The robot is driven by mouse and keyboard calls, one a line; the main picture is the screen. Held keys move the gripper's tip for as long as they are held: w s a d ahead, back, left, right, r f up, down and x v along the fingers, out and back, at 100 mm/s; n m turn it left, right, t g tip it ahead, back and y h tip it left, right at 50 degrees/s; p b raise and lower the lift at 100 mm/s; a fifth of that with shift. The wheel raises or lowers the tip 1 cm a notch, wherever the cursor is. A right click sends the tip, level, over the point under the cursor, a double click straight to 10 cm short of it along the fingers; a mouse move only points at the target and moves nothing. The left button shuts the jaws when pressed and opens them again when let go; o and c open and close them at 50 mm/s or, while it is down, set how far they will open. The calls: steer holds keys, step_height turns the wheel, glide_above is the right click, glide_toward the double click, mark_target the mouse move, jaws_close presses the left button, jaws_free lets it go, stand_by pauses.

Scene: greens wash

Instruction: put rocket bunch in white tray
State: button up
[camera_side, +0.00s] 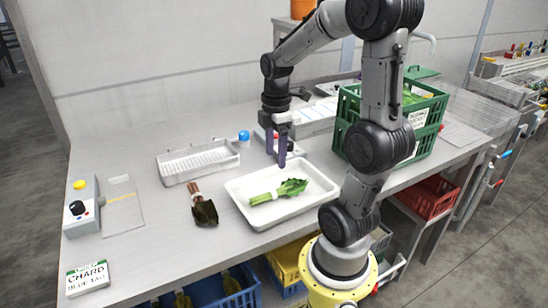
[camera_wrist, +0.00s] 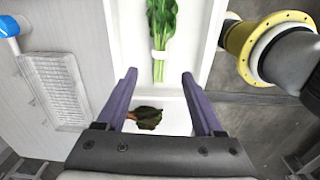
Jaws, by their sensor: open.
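The white tray (camera_side: 237,189) sits in the middle of the counter; part of it shows at the top of the wrist view (camera_wrist: 205,40). A green leafy bunch with pale stems (camera_side: 280,191) lies inside it, apparently the rocket; in the wrist view it (camera_wrist: 160,30) has a white band. A dark leafy bunch with reddish stems (camera_side: 204,208) lies on the counter left of the tray; the wrist view shows it (camera_wrist: 147,118) between the fingers in the picture. My gripper (camera_side: 280,163) is open and empty, above the tray's far side, apart from both bunches.
A white drying rack (camera_side: 198,162) lies behind the dark bunch. Green crates (camera_side: 425,117) stand at the right. A device with a yellow button and black knob (camera_side: 80,207) and a card reading CHARD BLUE TAG (camera_side: 87,278) are at the left.

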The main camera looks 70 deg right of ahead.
steer(key=s+a+r+m+t, duration=0.1)
steer(key=a+r+m+t, duration=0.1)
steer(key=a, duration=0.7)
steer(key=s+a+r+m+t, duration=0.2)
steer(key=a+r+m+t, duration=0.1)
steer(key=a+m, duration=0.3)
steer(key=shift+a+r+m, duration=0.4)
steer(key=shift+a+r, duration=0.35)
steer(key=shift+a, duration=0.6)
steer(key=shift+s, duration=0.1)
